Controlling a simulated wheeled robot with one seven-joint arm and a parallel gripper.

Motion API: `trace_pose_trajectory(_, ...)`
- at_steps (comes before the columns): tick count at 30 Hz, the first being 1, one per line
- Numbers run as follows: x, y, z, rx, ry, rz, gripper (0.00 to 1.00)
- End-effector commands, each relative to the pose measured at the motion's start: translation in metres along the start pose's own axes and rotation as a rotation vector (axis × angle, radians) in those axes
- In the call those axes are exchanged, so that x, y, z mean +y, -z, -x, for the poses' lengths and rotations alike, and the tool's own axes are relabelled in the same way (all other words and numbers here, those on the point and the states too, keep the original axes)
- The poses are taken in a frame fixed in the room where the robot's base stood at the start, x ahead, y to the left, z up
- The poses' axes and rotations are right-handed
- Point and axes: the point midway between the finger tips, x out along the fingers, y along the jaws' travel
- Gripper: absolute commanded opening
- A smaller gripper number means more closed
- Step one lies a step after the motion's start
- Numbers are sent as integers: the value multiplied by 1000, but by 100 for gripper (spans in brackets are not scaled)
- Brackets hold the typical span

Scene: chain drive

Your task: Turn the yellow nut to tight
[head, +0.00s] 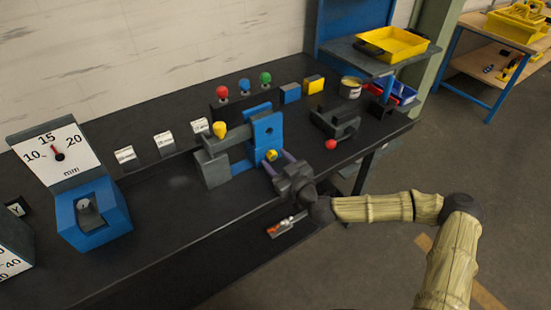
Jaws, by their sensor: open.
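The yellow nut (271,155) sits low on the front of a blue upright block (267,128), which is part of a grey and blue fixture on the bench. My gripper (277,162) is in front of the nut, its two purple-grey fingers apart and pointing at it. The nut shows between and just beyond the fingertips. I cannot tell whether a finger touches it. A second yellow piece, a knob (219,129), stands on top of the grey part of the fixture (213,168).
Red, blue and green knobs (245,86) stand behind the fixture. A dark grey vise-like device with a red ball (331,144) is to the right. A blue gauge stand (94,214) is at left. The bench's front left (175,225) is clear.

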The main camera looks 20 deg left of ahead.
Motion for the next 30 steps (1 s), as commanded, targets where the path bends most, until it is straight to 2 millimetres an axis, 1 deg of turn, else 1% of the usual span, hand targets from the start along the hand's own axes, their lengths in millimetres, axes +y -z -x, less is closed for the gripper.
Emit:
trace_pose_trajectory(3, 0, 0, -7, 0, 0, 0, 49)
trace_pose_trajectory(11, 0, 0, -8, -1, 0, 0, 49)
trace_pose_trajectory(14, 0, 0, -8, -1, 0, 0, 31)
trace_pose_trajectory(15, 0, 0, -8, -1, 0, 0, 24)
trace_pose_trajectory(17, 0, 0, -8, -1, 0, 0, 12)
trace_pose_trajectory(18, 0, 0, -8, -1, 0, 0, 4)
trace_pose_trajectory(25, 0, 0, -8, 0, 1, -10, 4)
trace_pose_trajectory(30, 0, 0, -8, 0, 1, -53, 4)
